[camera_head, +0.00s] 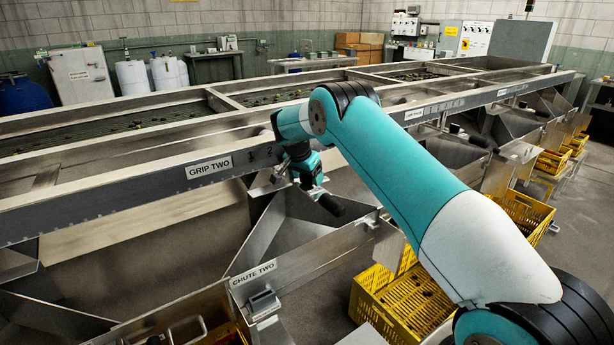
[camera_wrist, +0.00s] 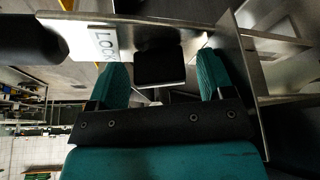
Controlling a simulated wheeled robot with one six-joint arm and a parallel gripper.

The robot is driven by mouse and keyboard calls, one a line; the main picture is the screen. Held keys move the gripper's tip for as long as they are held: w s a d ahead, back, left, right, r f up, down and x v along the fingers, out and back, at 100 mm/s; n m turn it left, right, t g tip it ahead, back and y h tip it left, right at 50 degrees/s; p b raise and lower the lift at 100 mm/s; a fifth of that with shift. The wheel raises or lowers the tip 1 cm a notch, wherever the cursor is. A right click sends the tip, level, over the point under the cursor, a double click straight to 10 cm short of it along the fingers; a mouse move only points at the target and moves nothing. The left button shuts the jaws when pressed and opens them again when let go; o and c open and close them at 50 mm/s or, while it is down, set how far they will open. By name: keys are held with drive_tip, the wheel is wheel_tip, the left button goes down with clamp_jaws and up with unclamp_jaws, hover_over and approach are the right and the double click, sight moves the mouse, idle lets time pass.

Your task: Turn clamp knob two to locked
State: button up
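In the wrist view, my gripper (camera_wrist: 160,62) has its two teal fingers apart, one on each side of a dark, blocky knob (camera_wrist: 158,68). A narrow gap shows between the knob and the fingers, so it does not look squeezed. In the head view, my gripper (camera_head: 308,172) is at the sizer's near side rail, right of the "GRIP TWO" label (camera_head: 209,167). The knob cannot be made out there, and its turned position cannot be read.
A black rounded handle (camera_head: 332,205) sticks out just below my gripper; a black rounded end (camera_wrist: 28,38) fills the wrist view's upper left. The metal "CHUTE TWO" panel (camera_head: 310,255) stands in front. Yellow crates (camera_head: 402,305) sit below on the floor.

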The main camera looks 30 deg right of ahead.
drive_tip(key=v, duration=1.7)
drive_tip(key=shift+a+r, duration=0.15)
drive_tip(key=shift+r, duration=0.05)
